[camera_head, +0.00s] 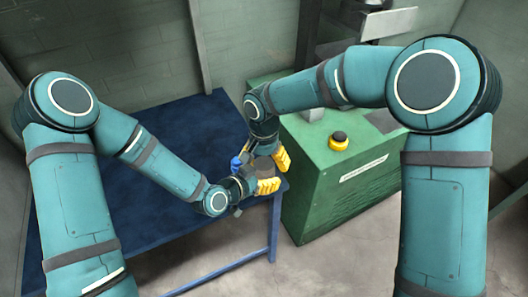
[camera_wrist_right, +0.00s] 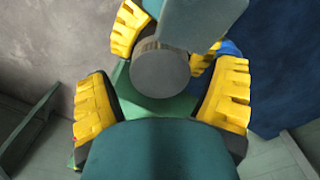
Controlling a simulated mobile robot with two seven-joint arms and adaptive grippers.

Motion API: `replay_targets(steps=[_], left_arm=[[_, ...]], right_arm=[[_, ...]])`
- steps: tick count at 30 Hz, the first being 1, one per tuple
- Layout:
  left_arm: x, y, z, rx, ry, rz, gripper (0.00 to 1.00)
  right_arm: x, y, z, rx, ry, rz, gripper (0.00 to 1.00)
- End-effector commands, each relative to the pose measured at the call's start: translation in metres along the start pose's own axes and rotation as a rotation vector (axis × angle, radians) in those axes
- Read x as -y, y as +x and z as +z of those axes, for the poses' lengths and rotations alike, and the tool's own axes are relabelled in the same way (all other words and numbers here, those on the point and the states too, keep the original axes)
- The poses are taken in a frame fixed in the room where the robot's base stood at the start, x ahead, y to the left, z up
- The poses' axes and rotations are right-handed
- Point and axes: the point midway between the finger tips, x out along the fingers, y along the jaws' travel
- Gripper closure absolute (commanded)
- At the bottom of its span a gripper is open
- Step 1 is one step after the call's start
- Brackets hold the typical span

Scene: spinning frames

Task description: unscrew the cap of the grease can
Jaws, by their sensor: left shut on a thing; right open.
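The grease can (camera_head: 264,166) is a small grey-brown cylinder at the right end of the blue table. In the right wrist view its flat, round grey cap (camera_wrist_right: 160,73) faces the camera, with a ribbed side partly showing. My left gripper (camera_head: 259,177) is shut on the can; its yellow finger pads also show behind the cap in the right wrist view (camera_wrist_right: 164,46). My right gripper (camera_head: 267,157) points down over the can and is open. In its own view (camera_wrist_right: 163,105) the yellow pads stand on both sides of the cap, apart from it. Most of the can body is hidden.
The blue table (camera_head: 150,240) is largely bare on its left. A small blue thing (camera_head: 237,163) is beside the grippers. A green cabinet (camera_head: 340,185) with a black-and-yellow knob (camera_head: 338,140) stands close to the right. Block walls rise behind.

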Motion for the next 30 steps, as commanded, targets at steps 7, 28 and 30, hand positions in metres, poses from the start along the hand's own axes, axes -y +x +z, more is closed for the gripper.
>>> replay_targets(steps=[7,28,30], left_arm=[[0.0,0.0001,-0.001,-0.002,0.001,0.0,1.0],[0.0,0.0001,-0.001,-0.002,0.001,0.0,1.0],[0.0,0.0001,-0.0009,-0.002,0.001,0.0,1.0]], right_arm=[[0.0,0.0075,0.0001,0.0,-0.001,0.0,0.15],[-0.0002,0.007,0.0001,0.0,-0.119,0.0,0.89],[-0.0002,0.007,0.0001,0.0,-0.193,0.0,0.89]])
